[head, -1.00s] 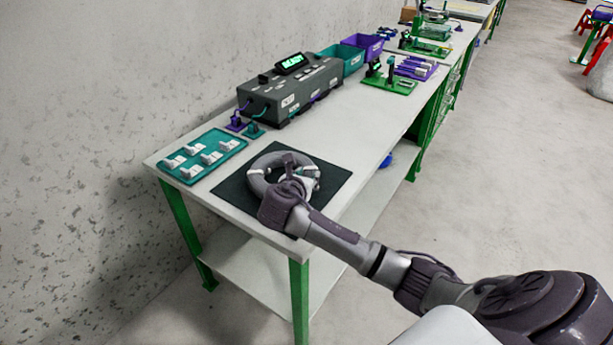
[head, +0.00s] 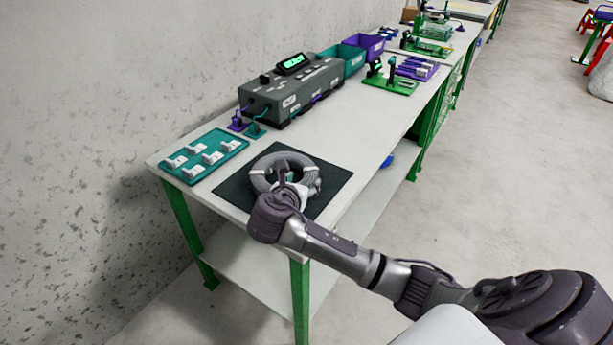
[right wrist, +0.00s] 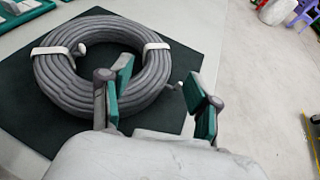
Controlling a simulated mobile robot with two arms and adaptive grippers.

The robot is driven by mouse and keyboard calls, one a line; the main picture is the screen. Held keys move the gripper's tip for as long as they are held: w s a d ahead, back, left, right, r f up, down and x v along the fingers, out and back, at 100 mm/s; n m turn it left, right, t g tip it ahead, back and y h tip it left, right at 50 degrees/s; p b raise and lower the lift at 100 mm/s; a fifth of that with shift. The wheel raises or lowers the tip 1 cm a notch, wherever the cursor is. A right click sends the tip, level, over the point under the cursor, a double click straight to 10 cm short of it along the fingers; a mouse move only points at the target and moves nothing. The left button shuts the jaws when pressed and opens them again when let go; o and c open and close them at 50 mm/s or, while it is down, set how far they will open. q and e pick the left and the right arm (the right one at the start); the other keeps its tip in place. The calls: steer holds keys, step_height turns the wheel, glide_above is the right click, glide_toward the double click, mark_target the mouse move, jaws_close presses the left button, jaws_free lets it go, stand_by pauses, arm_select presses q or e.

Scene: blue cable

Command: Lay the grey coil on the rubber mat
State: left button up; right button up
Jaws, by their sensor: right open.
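The grey coil (head: 262,179) lies flat on the dark rubber mat (head: 328,178) near the front end of the bench. In the right wrist view the coil (right wrist: 60,77) shows with white ties around it, and the mat (right wrist: 25,118) reaches out beneath it on several sides. My right gripper (head: 287,176) is at the coil's near side. In the right wrist view its fingers (right wrist: 158,92) are spread apart. One finger overlaps the coil's near edge in the picture; I cannot tell whether it touches. My left gripper is not in view.
A teal tray (head: 203,172) with several white pieces sits left of the mat. A grey box with a lit display (head: 292,90) stands behind, with teal (head: 345,58) and purple (head: 366,43) bins beyond.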

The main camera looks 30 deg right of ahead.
steer(key=v, duration=0.6)
steer(key=shift+s+a, duration=0.25)
steer(key=shift+a, duration=0.05)
